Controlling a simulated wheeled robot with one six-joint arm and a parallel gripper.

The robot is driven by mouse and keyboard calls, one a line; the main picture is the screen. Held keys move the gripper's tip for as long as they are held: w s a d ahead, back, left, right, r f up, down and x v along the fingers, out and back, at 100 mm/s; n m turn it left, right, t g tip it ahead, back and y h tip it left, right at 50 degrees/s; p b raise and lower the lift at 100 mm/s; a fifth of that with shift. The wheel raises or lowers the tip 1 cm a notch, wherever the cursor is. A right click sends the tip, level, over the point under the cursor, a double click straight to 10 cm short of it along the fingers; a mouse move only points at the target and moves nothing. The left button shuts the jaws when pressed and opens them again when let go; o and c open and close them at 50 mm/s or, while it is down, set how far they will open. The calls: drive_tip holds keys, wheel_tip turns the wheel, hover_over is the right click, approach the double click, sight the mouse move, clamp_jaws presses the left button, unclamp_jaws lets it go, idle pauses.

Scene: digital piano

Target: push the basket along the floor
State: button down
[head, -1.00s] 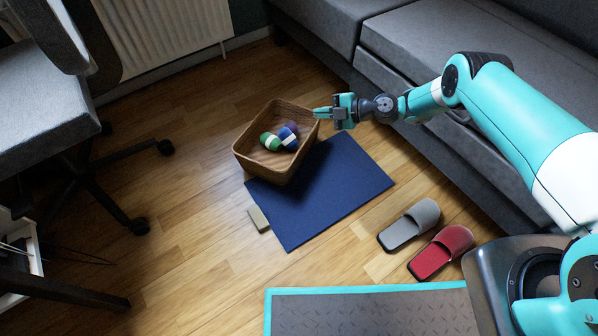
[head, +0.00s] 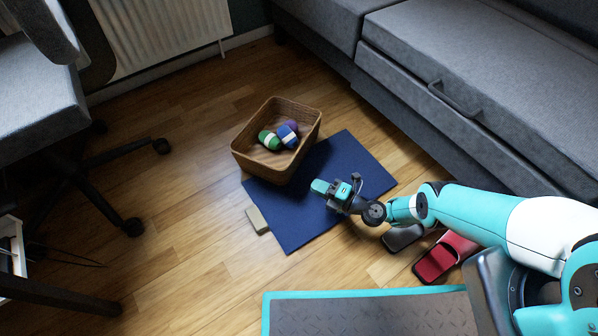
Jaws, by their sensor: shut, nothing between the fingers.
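The basket (head: 259,170) is brown and woven, and stands upright on the floor, partly over the upper left part of a dark blue mat (head: 290,227). Inside it lie a green-and-white roll (head: 269,140), a blue-and-white roll (head: 287,134) and a purple one behind them. My gripper (head: 322,187) is shut and empty. It appears over the mat, to the lower right of the basket and apart from it. Its height above the mat is hard to tell.
A grey sofa (head: 420,75) runs along the right. Grey and red slippers (head: 437,262) are partly hidden by my arm. A small beige block (head: 257,219) lies at the mat's left edge. An office chair (head: 45,100) stands left; bare floor (head: 190,210) lies between.

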sight(291, 166)
drive_tip(key=b+x, duration=0.4)
drive_tip(key=w+b+x, duration=0.1)
drive_tip(key=b+x, duration=0.1)
drive_tip(key=shift+w+f, duration=0.1)
drive_tip(key=shift+f, duration=0.3)
drive_tip(key=shift+w+a+r+b, duration=0.15)
drive_tip(key=shift+w+b, duration=0.45)
drive_tip(key=shift+w+a+r+b, duration=0.15)
drive_tip(key=shift+w+r+b, duration=0.05)
drive_tip(key=shift+w+b, duration=0.4)
